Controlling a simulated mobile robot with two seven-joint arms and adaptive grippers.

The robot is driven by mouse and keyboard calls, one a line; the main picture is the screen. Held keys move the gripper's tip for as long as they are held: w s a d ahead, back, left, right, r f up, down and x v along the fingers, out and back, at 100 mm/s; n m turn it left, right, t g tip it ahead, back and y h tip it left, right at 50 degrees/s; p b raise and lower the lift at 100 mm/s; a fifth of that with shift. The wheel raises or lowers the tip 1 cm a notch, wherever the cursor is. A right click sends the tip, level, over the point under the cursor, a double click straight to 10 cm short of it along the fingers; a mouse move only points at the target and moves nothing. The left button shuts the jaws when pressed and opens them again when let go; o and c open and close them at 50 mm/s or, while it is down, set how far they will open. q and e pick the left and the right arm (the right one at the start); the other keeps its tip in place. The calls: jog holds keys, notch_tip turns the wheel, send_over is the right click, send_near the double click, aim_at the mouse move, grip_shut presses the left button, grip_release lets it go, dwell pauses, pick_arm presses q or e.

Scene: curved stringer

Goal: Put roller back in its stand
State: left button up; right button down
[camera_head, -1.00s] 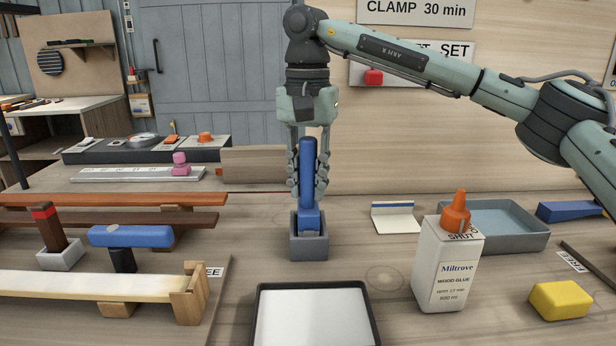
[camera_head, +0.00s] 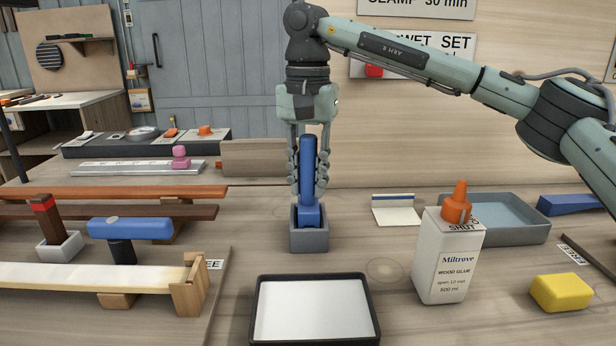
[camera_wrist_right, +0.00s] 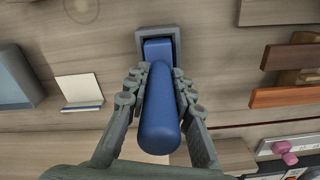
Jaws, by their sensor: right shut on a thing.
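The blue roller (camera_head: 308,165) stands upright with its lower end inside the grey stand (camera_head: 309,239) on the bench. In the right wrist view, the roller (camera_wrist_right: 160,115) points toward the camera and its far end sits within the walls of the stand (camera_wrist_right: 139,42). My right gripper (camera_head: 308,182) is shut on the roller's upper part, with a finger on each side; it also shows in the right wrist view (camera_wrist_right: 158,95). How deep the roller sits is hidden by the stand's walls. My left gripper is in neither view.
A white-filled tray (camera_head: 315,309) lies in front of the stand. A glue bottle (camera_head: 447,262), a yellow block (camera_head: 561,292) and a grey-blue tray (camera_head: 505,222) are to the right. A blue-headed mallet (camera_head: 131,229) and wooden strips (camera_head: 110,193) are to the left.

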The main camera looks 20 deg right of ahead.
aim_at(308, 136)
jog(key=shift+f+b, duration=0.5)
jog(key=shift+f, duration=0.45)
jog(key=c, duration=0.7)
grip_release()
jog(key=shift+r, duration=0.1)
notch_tip(308, 136, up, 3)
jog(key=shift+f+p, duration=0.15)
jog(key=shift+p, duration=1.05)
jog(key=shift+r+p, duration=0.35)
jog(key=shift+r, duration=2.75)
jog(key=shift+f, duration=0.1)
